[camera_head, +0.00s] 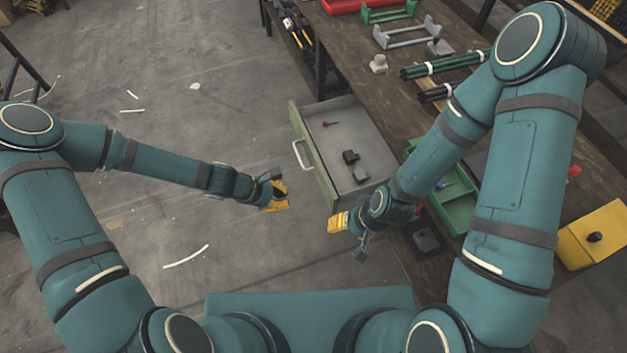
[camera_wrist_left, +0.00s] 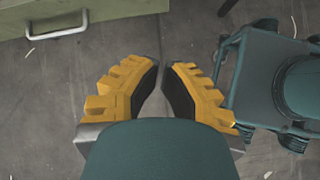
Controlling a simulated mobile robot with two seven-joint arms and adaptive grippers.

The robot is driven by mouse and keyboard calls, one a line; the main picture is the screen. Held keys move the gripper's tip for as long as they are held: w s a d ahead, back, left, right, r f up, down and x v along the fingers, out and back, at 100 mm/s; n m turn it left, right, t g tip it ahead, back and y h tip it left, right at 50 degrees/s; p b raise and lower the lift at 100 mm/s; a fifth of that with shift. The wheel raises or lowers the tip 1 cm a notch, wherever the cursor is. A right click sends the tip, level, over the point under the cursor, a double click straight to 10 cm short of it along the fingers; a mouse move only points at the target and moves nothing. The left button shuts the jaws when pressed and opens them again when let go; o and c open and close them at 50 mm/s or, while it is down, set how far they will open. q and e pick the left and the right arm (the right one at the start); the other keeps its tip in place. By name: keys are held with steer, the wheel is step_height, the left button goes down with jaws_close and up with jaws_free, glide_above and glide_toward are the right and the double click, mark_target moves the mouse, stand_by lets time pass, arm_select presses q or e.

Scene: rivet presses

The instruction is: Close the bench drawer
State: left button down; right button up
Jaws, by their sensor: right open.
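The bench drawer (camera_head: 338,150) is pulled out from the left side of the bench, with a green front and a metal handle (camera_head: 301,155). It holds a small red-tipped item and dark blocks. The handle also shows at the top left of the left wrist view (camera_wrist_left: 57,30). My left gripper (camera_head: 276,203) is over the floor, to the left of the drawer front and apart from it. In the left wrist view its fingers (camera_wrist_left: 160,68) show a narrow, empty gap. My right gripper (camera_head: 340,222) is open, close to the drawer's near front corner; contact cannot be told.
The wooden bench (camera_head: 350,62) carries dark rods (camera_head: 440,66), grey and green stands and a green tray (camera_head: 459,208). A yellow box (camera_head: 595,235) is at the right. The floor left of the drawer is clear apart from scattered scraps.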

arm_select(q)
steer(key=w+n+h, duration=0.1)
steer(key=w+n, duration=0.2)
steer(key=b, duration=0.3)
glide_toward(326, 188)
steer(key=shift+t, duration=0.4)
steer(key=d+f, duration=0.2)
steer(key=f, duration=0.1)
steer(key=d+f, duration=0.1)
steer(key=f, duration=0.1)
steer(key=shift+w, duration=0.25)
steer(key=shift+w+d+b, duration=0.25)
steer(key=shift+d+b, duration=0.05)
steer(key=shift+d, duration=0.3)
arm_select(e)
steer(key=shift+w+f, duration=0.25)
steer(key=shift+f, duration=0.75)
steer(key=shift+w+f, duration=0.25)
steer(key=shift+f, duration=0.7)
arm_select(q)
steer(key=shift+d, duration=0.15)
